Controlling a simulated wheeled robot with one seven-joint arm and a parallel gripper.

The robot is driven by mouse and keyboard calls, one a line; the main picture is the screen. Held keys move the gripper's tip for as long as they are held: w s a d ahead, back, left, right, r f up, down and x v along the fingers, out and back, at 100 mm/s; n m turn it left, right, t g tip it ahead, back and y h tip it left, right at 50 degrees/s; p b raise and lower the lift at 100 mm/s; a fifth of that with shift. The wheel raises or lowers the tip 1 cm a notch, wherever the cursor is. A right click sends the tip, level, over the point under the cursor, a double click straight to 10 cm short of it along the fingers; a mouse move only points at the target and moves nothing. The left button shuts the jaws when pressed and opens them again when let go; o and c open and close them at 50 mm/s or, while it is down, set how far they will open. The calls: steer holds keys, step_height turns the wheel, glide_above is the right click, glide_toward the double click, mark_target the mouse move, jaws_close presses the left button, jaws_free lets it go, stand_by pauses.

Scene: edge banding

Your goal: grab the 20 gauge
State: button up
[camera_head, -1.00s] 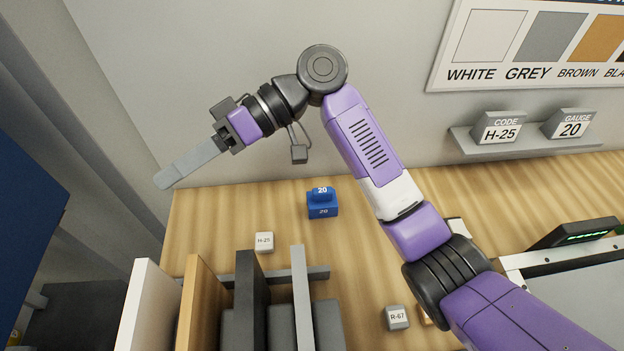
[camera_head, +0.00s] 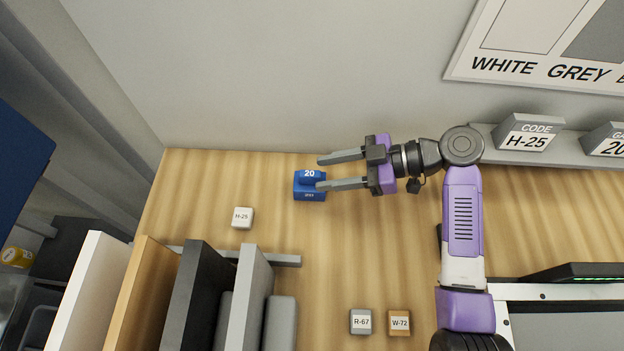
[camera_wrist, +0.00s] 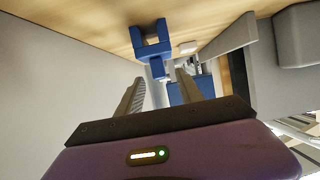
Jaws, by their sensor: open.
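The 20 gauge (camera_head: 309,190) is a blue block with a raised blue top marked 20, standing on the wooden table near the back wall. In the wrist view the blue gauge (camera_wrist: 150,40) appears ahead of the fingers, above and between their tips. My gripper (camera_head: 320,172) is open and empty, its fingers pointing left. Its fingertips are at the gauge's right side in the head view, the lower one overlapping its edge. I cannot tell whether they touch. The open fingers also show in the wrist view (camera_wrist: 158,80).
A white H-25 block (camera_head: 242,218) lies left of the gauge. Upright panels (camera_head: 190,295) stand in a rack at the front left. Blocks R-67 (camera_head: 361,321) and W-72 (camera_head: 399,322) lie at the front. A wall shelf holds the code sign (camera_head: 528,137). The middle tabletop is clear.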

mark_target(316, 173)
steer(key=x, duration=0.4)
steer(key=shift+a+r, duration=0.1)
steer(key=shift+a, duration=0.15)
steer(key=shift+c, duration=0.2)
jaws_close()
